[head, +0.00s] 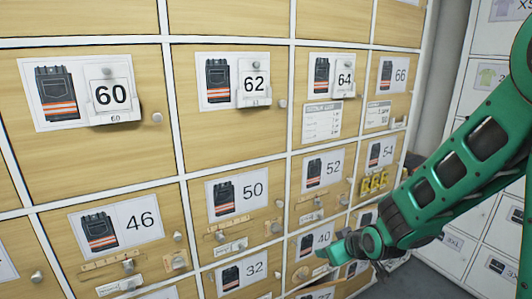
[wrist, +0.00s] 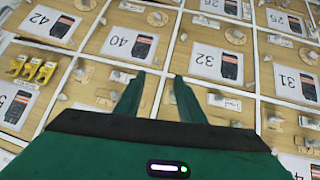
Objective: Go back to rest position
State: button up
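My gripper (wrist: 156,84) shows two green fingers standing apart in the wrist view, with nothing held between them. In the head view my green arm comes in from the right, and my gripper (head: 328,256) is at the lower right, in front of the wooden locker wall (head: 240,148) by the door labelled 40 (head: 317,242). The wrist view looks at doors labelled 40 (wrist: 131,43) and 32 (wrist: 217,65) beyond the fingertips. I cannot tell whether the fingers touch the wall.
Doors carry trouser pictures, numbers and small knobs. Hanging tags 60 (head: 111,95), 62 (head: 254,84) and 64 (head: 345,79) stick out. A white cabinet (head: 480,85) stands at the right, behind my arm.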

jog(key=s+d+r+m+g+h, duration=0.1)
jog(key=s+d+r+m+h, duration=0.1)
jog(key=s+d, duration=0.35)
jog(key=s+d+r+m+g+h, duration=0.1)
jog(key=s+d+m+g, duration=0.1)
jog(key=d, duration=0.6)
jog(key=s+d+r+m+g, duration=0.2)
jog(key=s+d, duration=0.1)
jog(key=s, duration=0.5)
jog(key=s+d+r+m+g, duration=0.2)
jog(key=s+d+m, duration=0.1)
jog(key=s, duration=0.5)
jog(key=s+d+r+m+g, duration=0.1)
jog(key=s+d+r+m, duration=0.1)
jog(key=s, duration=0.7)
jog(key=shift+d+r+m+g+y, duration=0.3)
jog(key=shift+d+r+m+g, duration=0.1)
jog(key=shift+r+m, duration=0.1)
jog(key=shift+s, duration=0.1)
jog(key=shift+w+f, duration=0.25)
jog(key=shift+w, duration=0.35)
